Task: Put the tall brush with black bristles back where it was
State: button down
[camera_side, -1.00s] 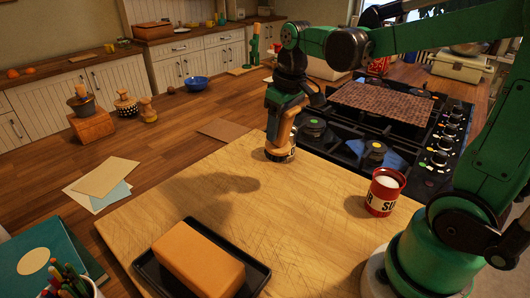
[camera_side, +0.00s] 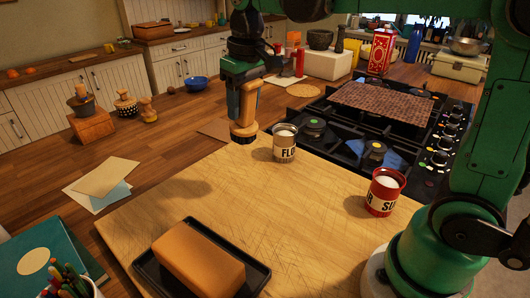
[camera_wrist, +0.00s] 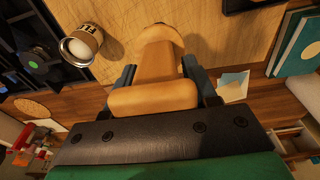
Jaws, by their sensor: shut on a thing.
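The tall brush (camera_side: 243,118) has a pale wooden handle, with a dark bristle end pointing down. My gripper (camera_side: 240,92) is shut on its handle and holds it roughly upright at the far edge of the wooden board (camera_side: 300,225). I cannot tell whether its bristles touch a surface. In the wrist view the brush's wooden body (camera_wrist: 157,62) lies between the two jaws of my gripper (camera_wrist: 160,78), and the bristles are hidden. The flour tin (camera_side: 285,145), white-filled, stands just right of the brush, apart from it; it also shows in the wrist view (camera_wrist: 82,45).
A red sugar tin (camera_side: 384,193) stands on the board's right side. A butter-coloured block (camera_side: 199,257) sits on a black tray (camera_side: 250,282) in front. The gas hob (camera_side: 375,155) is at the right. Envelopes (camera_side: 106,177) lie left of the board. The board's middle is clear.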

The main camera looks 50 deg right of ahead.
jog(key=w+d+r+g, duration=0.2)
jog(key=w+d+r, duration=0.1)
jog(key=r, duration=0.2)
notch_tip(320, 180, down, 19)
jog(key=shift+d+f, duration=0.1)
jog(key=shift+f, duration=0.05)
dwell(0.4)
jog(key=shift+c, duration=1.3)
grip_release()
jog(key=shift+f, duration=0.1)
